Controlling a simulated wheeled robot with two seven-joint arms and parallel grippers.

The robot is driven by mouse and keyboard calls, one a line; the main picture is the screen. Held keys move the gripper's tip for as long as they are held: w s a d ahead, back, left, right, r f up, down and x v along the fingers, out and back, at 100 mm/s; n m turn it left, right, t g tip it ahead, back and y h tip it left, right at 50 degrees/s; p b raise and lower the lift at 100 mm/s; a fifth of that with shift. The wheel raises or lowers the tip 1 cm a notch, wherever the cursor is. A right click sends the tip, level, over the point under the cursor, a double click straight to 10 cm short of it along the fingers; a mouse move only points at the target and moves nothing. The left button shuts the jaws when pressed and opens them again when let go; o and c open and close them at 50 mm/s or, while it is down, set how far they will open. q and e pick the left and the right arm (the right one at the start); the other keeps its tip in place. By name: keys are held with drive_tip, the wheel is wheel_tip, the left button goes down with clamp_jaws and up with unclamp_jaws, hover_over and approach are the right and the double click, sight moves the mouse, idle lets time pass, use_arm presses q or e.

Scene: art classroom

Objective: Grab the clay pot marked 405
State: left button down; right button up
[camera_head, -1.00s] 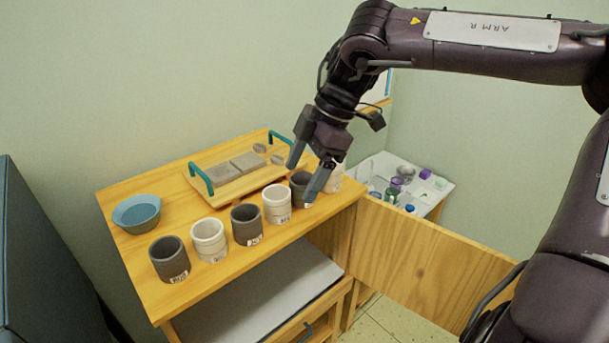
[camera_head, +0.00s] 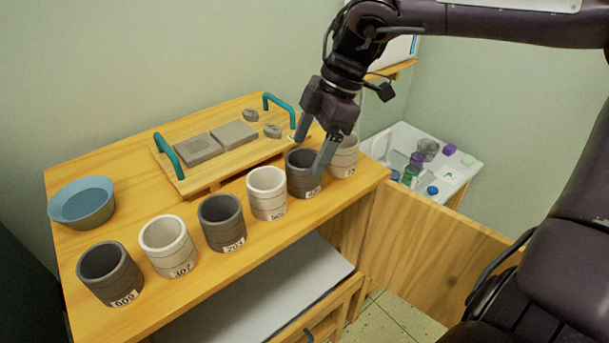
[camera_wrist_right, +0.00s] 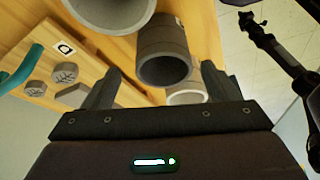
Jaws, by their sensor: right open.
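A row of cylindrical pots, dark grey and off-white, stands along the front of the wooden shelf top. The dark pot (camera_head: 299,182) second from the right has a label that seems to start with 4; my finger covers the rest. My right gripper (camera_head: 307,157) is open above this pot, with fingers pointing down towards its rim. In the right wrist view the dark pot (camera_wrist_right: 164,45) lies between the spread fingertips (camera_wrist_right: 161,68), not gripped. A pale pot (camera_head: 345,158) stands close on its right, and an off-white pot (camera_head: 266,193) on its left.
Further left stand a dark pot marked 203 (camera_head: 221,222), a white pot marked 307 (camera_head: 168,246) and a dark pot marked 609 (camera_head: 108,273). A blue bowl (camera_head: 82,204) and a teal-handled tray (camera_head: 197,180) are behind. A wooden panel (camera_head: 430,238) is at right.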

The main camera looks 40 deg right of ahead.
sight(299, 173)
drive_tip(key=shift+x, duration=0.9)
drive_tip(key=p+x, duration=0.1)
drive_tip(key=x, duration=0.3)
drive_tip(key=shift+s+a+f, duration=0.1)
drive_tip(key=shift+f, duration=0.25)
drive_tip(key=shift+s, duration=0.1)
drive_tip(key=shift+c, duration=1)
drive_tip(key=shift+r, duration=0.1)
drive_tip(key=c, duration=0.9)
